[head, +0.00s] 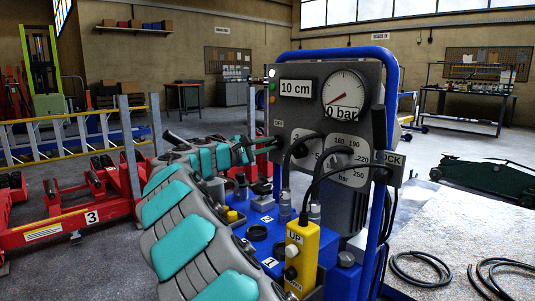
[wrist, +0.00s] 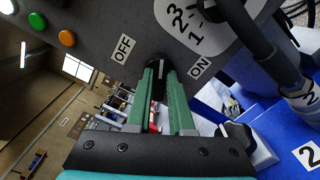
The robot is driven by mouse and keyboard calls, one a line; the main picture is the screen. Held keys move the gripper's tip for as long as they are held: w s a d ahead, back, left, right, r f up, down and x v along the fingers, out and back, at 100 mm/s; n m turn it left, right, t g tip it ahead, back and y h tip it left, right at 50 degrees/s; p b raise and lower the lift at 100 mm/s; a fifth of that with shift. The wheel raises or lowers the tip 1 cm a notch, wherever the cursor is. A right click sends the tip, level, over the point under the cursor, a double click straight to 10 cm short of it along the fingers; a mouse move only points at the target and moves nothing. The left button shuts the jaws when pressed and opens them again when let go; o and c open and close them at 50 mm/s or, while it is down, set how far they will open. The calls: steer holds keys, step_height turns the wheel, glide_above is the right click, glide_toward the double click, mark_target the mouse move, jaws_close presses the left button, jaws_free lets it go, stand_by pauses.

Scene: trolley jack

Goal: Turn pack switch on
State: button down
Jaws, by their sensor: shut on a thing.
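The pack switch (wrist: 156,68) is a dark knob on the grey panel, between an OFF label (wrist: 124,48) and an ON label (wrist: 200,67) in the wrist view. My gripper (wrist: 163,75) has its two green fingers closed on this knob, one on each side. The fingers cover much of the knob, so its exact pointing is hard to tell. In the head view, my gripper (head: 262,144) reaches the left edge of the control panel (head: 305,108), just below the OFF label (head: 275,123); the knob is hidden there.
The panel carries a 10 cm display (head: 296,88), a gauge (head: 345,88) reading 0 bar and a second dial (head: 343,165). Black hoses loop before it. A yellow UP pendant (head: 301,255) stands in front. Green (wrist: 37,21) and orange (wrist: 67,38) lamps sit above OFF.

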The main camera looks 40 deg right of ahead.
steer(key=m+b, duration=0.1)
steer(key=m, duration=0.1)
steer(key=m+b, duration=0.1)
steer(key=b, duration=0.1)
steer(key=m+b, duration=0.2)
steer(key=shift+s+f+m, duration=0.1)
steer(key=shift+f+m, duration=0.2)
stand_by(0.3)
steer(key=c, duration=0.8)
jaws_free()
steer(key=shift+r, duration=0.1)
steer(key=shift+a, duration=0.1)
steer(key=a, duration=0.7)
steer(key=shift+s+a+p, duration=0.3)
steer(key=shift+a, duration=0.05)
